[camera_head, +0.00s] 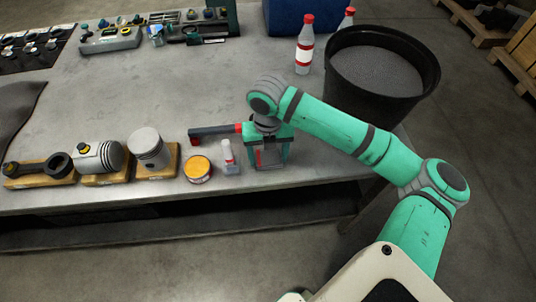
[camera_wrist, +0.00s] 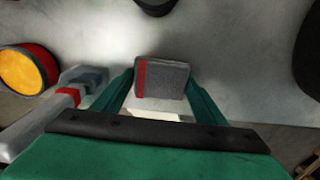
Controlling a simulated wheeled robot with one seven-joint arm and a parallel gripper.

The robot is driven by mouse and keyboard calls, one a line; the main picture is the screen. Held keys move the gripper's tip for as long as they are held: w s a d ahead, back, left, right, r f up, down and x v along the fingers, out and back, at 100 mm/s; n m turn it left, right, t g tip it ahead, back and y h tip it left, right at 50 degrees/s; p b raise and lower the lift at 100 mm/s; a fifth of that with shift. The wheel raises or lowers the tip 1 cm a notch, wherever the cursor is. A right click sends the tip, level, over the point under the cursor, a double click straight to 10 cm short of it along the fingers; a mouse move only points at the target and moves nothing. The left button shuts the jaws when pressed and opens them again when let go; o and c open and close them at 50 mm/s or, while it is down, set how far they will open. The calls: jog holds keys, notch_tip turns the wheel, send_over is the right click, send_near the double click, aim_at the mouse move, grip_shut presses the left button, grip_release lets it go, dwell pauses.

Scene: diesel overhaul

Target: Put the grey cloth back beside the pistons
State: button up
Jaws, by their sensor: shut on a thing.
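My gripper (camera_head: 271,158) is above the front of the workbench, pointing down. It is shut on a small folded grey cloth (camera_wrist: 165,82) with a red stripe near one edge. The cloth (camera_head: 268,157) also shows between the fingers in the head view; I cannot tell whether it touches the bench. Left of it, one piston (camera_head: 150,148) stands upright on a wooden block and another piston (camera_head: 98,157) lies on its side on a block. A connecting rod (camera_head: 35,168) lies on a block further left.
A yellow-topped tin (camera_head: 198,168) and a small bottle (camera_head: 229,158) stand between pistons and gripper. A red and dark tool (camera_head: 214,131) lies behind them. A black bucket (camera_head: 380,100) and a red-capped bottle (camera_head: 304,47) are behind right. The bench (camera_head: 150,90) middle is clear.

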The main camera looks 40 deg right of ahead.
aim_at(268, 157)
jog(key=shift+f, duration=0.1)
jog(key=o, duration=1.1)
notch_tip(268, 157, up, 12)
jog(key=shift+r, duration=0.15)
